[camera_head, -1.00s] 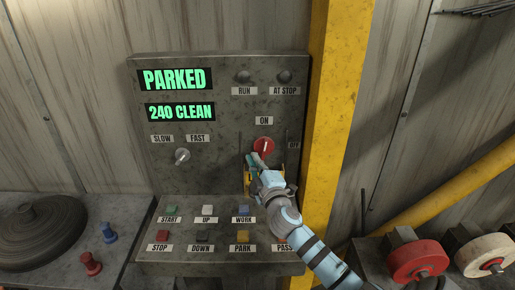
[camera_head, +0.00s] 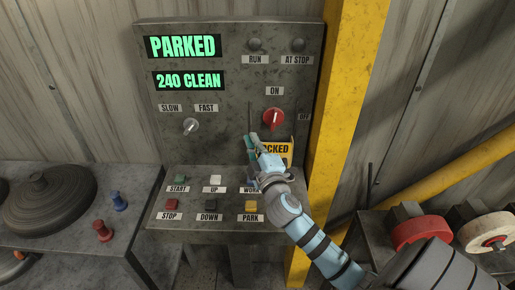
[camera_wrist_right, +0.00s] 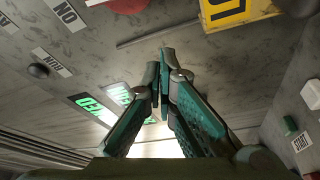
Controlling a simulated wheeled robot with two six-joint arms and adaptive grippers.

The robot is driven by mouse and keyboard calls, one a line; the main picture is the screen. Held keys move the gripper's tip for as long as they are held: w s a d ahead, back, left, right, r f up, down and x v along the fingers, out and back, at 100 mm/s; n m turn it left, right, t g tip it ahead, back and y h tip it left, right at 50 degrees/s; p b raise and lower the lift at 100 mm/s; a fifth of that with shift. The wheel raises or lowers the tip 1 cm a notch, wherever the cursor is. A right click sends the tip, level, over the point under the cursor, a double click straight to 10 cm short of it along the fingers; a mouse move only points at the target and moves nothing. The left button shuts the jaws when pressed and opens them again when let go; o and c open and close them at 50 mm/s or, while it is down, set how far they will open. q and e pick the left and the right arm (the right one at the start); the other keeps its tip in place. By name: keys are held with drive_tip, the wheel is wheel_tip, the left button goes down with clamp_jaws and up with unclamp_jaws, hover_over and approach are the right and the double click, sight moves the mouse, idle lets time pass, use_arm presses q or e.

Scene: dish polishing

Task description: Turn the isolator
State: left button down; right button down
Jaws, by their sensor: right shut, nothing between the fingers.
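The isolator (camera_head: 273,118) is a red round knob with a white pointer bar, below the ON label and left of the OFF label. Its pointer stands about upright, toward ON. A yellow tag (camera_head: 284,149) hangs just below it, lettering partly hidden by my gripper. My right gripper (camera_head: 252,142) is shut and empty, below and left of the isolator, apart from it. In the right wrist view the closed fingertips (camera_wrist_right: 166,56) are near the panel, with the red knob (camera_wrist_right: 127,5) and yellow tag (camera_wrist_right: 232,8) at the top edge. My left gripper is out of view.
The grey control panel (camera_head: 220,140) shows PARKED and 240 CLEAN. A SLOW/FAST knob (camera_head: 190,127) is at left. Several push buttons line the lower ledge, partly covered by my right arm. A yellow post (camera_head: 350,80) stands close right. A red wheel (camera_head: 420,231) lies farther right.

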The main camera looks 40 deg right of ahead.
sight(274, 120)
drive_tip(key=c, duration=2.3)
unclamp_jaws()
drive_tip(key=v, duration=0.4)
drive_tip(key=shift+s+d+r, duration=0.25)
drive_tip(key=shift+s+d, duration=0.05)
drive_tip(key=shift+s, duration=0.05)
drive_tip(key=o, duration=0.6)
drive_tip(key=m+b, duration=0.1)
drive_tip(key=m, duration=0.1)
drive_tip(key=s+a+r+m+h+b, duration=0.1)
drive_tip(key=m, duration=0.1)
drive_tip(key=s+a+r+m+h+b, duration=0.1)
drive_tip(key=b, duration=0.1)
drive_tip(key=shift+r+m, duration=0.1)
drive_tip(key=shift+m, duration=0.3)
drive_tip(key=w+d+m+g, duration=0.1)
drive_tip(key=w+d+m, duration=0.1)
drive_tip(key=d+m, duration=0.1)
drive_tip(key=w+d+m+g+h, duration=0.1)
drive_tip(key=w+d+m, duration=0.1)
drive_tip(key=d+m, duration=0.2)
drive_tip(key=w+d+m+g+h, duration=0.1)
drive_tip(key=w+d+m+g, duration=0.1)
drive_tip(key=m, duration=0.4)
drive_tip(key=shift+w+d+r, duration=0.15)
drive_tip(key=shift+w+d, duration=0.4)
drive_tip(key=shift+d, duration=0.3)
